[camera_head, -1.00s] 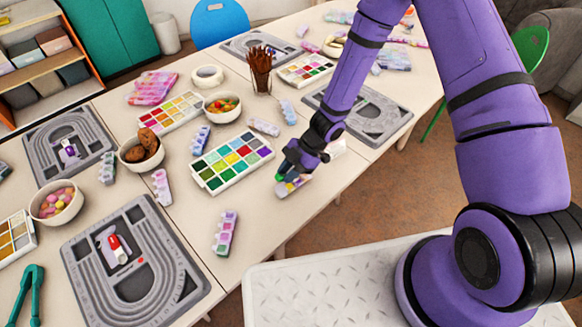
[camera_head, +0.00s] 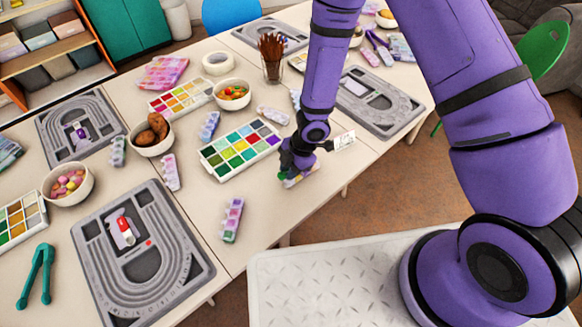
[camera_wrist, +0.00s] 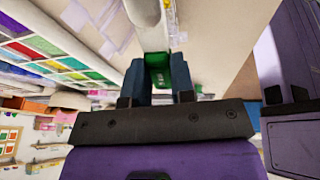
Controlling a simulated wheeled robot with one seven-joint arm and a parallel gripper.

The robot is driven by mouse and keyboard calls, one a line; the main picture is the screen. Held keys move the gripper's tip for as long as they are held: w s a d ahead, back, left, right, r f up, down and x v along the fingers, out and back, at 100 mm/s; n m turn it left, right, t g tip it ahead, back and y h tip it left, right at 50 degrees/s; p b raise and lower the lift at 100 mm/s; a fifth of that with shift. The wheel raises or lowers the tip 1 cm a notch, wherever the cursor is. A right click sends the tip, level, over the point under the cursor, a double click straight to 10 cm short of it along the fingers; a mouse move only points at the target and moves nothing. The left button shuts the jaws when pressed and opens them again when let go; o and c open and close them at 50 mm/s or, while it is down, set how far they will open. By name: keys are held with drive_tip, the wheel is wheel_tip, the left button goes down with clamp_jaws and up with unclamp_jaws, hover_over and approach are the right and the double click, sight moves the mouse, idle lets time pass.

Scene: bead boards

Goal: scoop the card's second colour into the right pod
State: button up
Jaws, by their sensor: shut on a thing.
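My gripper (camera_head: 296,170) is low over the table's front edge, right of the multicoloured bead tray (camera_head: 205,153). In the wrist view my gripper (camera_wrist: 158,80) is shut on a green thing (camera_wrist: 158,72). A pale grey rounded part extends beyond it; I cannot tell whether it is a scoop. Bits of green and orange show under the fingers in the head view, partly hidden. A small white card (camera_head: 344,140) with marks too small to read stands just right of my gripper. Several segmented purple pods lie about, one (camera_head: 231,220) near the front edge; I cannot tell which is the right pod.
A grey bead board (camera_head: 195,262) lies at front left, another (camera_head: 412,108) behind my gripper. A bowl of sweets (camera_head: 48,190), a bowl of brown items (camera_head: 165,147) and a cup of brushes (camera_head: 272,72) stand around. Green pliers (camera_head: 44,262) lie far left.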

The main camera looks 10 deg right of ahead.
drive_tip(key=shift+s+a+f+t+h, duration=0.2)
drive_tip(key=shift+a+f+t+h, duration=0.1)
drive_tip(key=shift+h, duration=0.3)
drive_tip(key=shift+s+a+r+t+h, duration=0.15)
drive_tip(key=shift+r+h, duration=0.1)
drive_tip(key=shift+r, duration=0.35)
drive_tip(key=shift+a+r+t+h, duration=0.1)
drive_tip(key=shift+a+r+h, duration=0.1)
drive_tip(key=shift+r, duration=0.4)
drive_tip(key=shift+s+a+r+t+h, duration=0.15)
drive_tip(key=shift+r+h, duration=0.1)
drive_tip(key=shift+r, duration=0.35)
drive_tip(key=shift+w, duration=0.1)
